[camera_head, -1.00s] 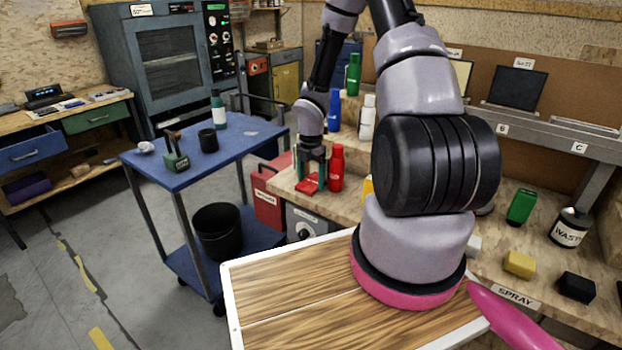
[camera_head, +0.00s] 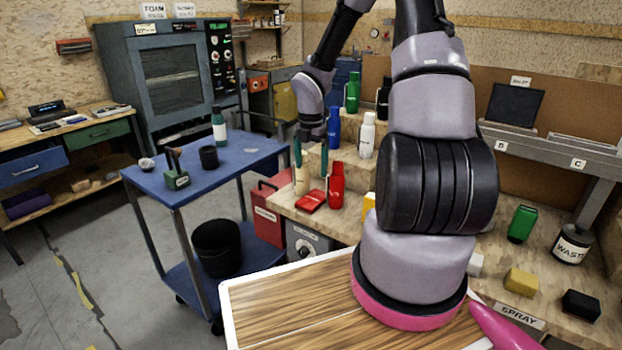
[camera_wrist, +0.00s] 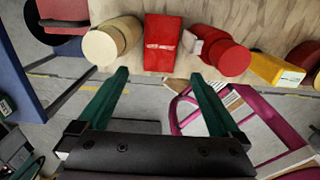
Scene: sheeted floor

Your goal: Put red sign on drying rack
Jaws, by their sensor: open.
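The red sign (camera_head: 311,201) lies on the wooden workbench near its left end, beside a red bottle (camera_head: 337,185). In the wrist view the sign (camera_wrist: 162,43) shows white lettering. My gripper (camera_head: 311,160) is above the sign with its green fingers apart. In the wrist view the gripper (camera_wrist: 160,76) is empty, and the sign is beyond the fingertips, between their lines and not touched. A grey rack (camera_head: 560,146) with B and C labels stands at the right; I cannot tell whether it is the drying rack.
A cream cylinder (camera_wrist: 112,40) stands left of the sign. White (camera_head: 367,136) and green (camera_head: 353,92) bottles stand on steps behind. A blue cart (camera_head: 235,165) is at the left. My arm hides part of the bench.

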